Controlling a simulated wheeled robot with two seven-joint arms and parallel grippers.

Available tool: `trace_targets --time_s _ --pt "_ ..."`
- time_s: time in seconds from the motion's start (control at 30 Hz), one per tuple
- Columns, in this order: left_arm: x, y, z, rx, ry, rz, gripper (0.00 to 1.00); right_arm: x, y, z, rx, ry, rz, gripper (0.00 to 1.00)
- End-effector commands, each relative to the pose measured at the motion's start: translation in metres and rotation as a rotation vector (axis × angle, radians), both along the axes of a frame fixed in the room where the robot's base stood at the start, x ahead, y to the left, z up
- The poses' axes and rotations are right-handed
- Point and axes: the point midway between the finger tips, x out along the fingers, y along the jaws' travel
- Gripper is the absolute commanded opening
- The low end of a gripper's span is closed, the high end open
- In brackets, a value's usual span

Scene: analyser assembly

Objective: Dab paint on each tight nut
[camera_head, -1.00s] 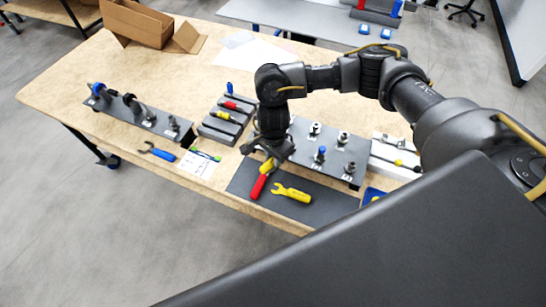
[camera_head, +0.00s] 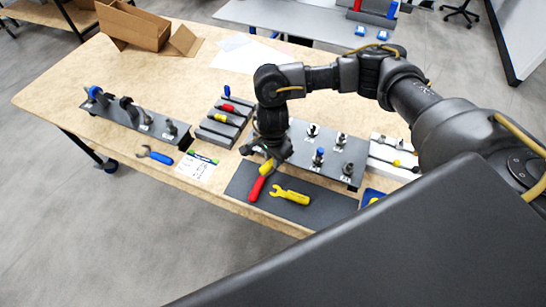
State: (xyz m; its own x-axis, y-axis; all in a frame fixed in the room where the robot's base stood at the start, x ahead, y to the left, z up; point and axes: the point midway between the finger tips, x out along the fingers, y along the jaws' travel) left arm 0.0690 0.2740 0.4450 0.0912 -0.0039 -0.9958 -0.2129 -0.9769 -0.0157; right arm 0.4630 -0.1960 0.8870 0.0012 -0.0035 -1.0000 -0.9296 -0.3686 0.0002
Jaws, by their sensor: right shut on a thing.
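My right gripper (camera_head: 268,154) hangs over the back of the dark mat (camera_head: 235,188), left of the grey stud plate (camera_head: 333,158). It is shut on a yellow piece (camera_head: 268,167) under its fingers. A red handle (camera_head: 257,189) slants down-left from there; I cannot tell whether the two are one tool. A yellow wrench (camera_head: 291,196) lies on the mat. Studs with nuts stand on the plate: one pale (camera_head: 313,130), one pale (camera_head: 341,139), one with a blue top (camera_head: 319,157). Any paint on them is too small to see. My left gripper is not in view.
A tool rack (camera_head: 222,124) stands left of my right gripper. A second plate with parts (camera_head: 135,120), a blue wrench (camera_head: 155,156) and a paper card (camera_head: 196,167) are further left. A white tray (camera_head: 395,155) lies right. An open cardboard box (camera_head: 133,25) stands at the back.

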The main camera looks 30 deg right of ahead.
Motion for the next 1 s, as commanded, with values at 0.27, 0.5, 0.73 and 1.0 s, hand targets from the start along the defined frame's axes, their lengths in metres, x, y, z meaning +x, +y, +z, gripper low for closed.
trace_targets --time_s 0.27,0.5,0.73,1.0 --pt "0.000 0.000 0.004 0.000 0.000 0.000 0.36 -0.006 0.016 0.002 0.000 0.000 0.003 0.00" --pt "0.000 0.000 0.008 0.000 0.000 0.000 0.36 -0.013 0.032 0.002 0.001 0.001 0.002 0.00" --pt "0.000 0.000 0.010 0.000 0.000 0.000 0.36 -0.018 0.045 0.002 0.000 0.000 0.002 0.00" --pt "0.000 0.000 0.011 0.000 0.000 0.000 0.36 -0.019 0.047 0.004 0.000 0.000 0.001 0.00"
